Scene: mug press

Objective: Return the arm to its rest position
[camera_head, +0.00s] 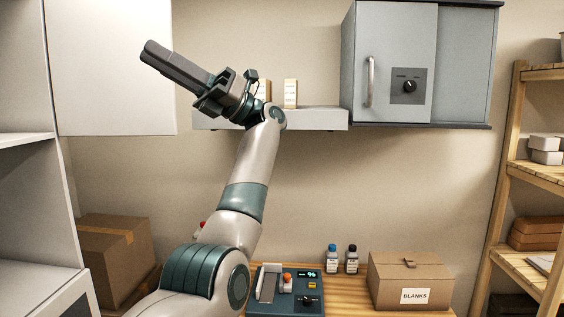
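My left arm (257,150) rises from the bottom of the head view and bends at the wrist in front of the wall shelf. My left gripper (152,54) points up and to the left, in front of the white cabinet panel. Its long dark fingers lie together as one bar, shut, with nothing visible between them. It is high above the table and appears apart from everything around it. My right gripper is not in view.
A wall shelf (325,118) with small boxes (291,94) is behind the wrist. A grey cabinet (465,70) hangs to its right. Below are a press machine (262,302), two bottles (332,260), a BLANKS box (411,278) and a wooden rack (503,170).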

